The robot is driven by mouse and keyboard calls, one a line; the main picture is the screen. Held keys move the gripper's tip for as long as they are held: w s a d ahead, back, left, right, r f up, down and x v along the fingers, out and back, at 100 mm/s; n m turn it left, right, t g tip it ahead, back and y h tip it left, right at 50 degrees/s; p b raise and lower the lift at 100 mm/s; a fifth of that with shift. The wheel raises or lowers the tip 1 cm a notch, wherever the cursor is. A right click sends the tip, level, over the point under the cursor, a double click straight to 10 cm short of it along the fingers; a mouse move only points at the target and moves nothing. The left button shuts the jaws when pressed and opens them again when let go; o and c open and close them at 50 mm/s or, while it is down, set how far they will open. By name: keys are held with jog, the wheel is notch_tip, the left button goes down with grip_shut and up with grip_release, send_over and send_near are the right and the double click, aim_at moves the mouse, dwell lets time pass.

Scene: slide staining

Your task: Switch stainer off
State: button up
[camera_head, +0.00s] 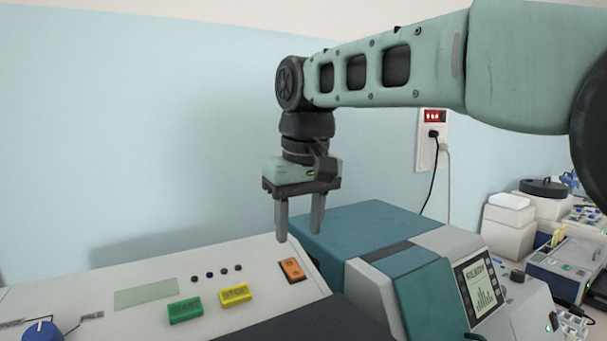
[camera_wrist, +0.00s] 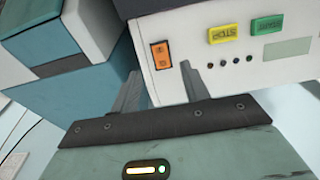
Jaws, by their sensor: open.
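The stainer (camera_head: 90,290) is a pale machine with a sloped panel at the lower left of the head view; it also shows at the top right of the wrist view (camera_wrist: 210,58). Its orange rocker switch (camera_head: 292,270) sits at the panel's right end, and in the wrist view the switch (camera_wrist: 161,55) lies just beyond the fingertips. My gripper (camera_head: 299,225) is open and empty, pointing down above and behind the switch, apart from it. In the wrist view its two fingers (camera_wrist: 160,78) straddle the switch's side of the panel. Which way the rocker is tipped cannot be told.
The panel also has a green START button (camera_head: 185,311), a yellow STOP button (camera_head: 235,295), a blank display (camera_head: 146,293) and a blue knob (camera_head: 42,331). A teal machine with a screen (camera_head: 370,225) stands close on the right. A wall outlet (camera_head: 432,140) has cords hanging down.

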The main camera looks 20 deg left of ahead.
notch_tip(320, 180, up, 10)
jog(key=d+p, duration=0.1)
jog(key=shift+s+p, duration=0.35)
jog(key=shift+s, duration=0.05)
jog(key=shift+d, duration=0.1)
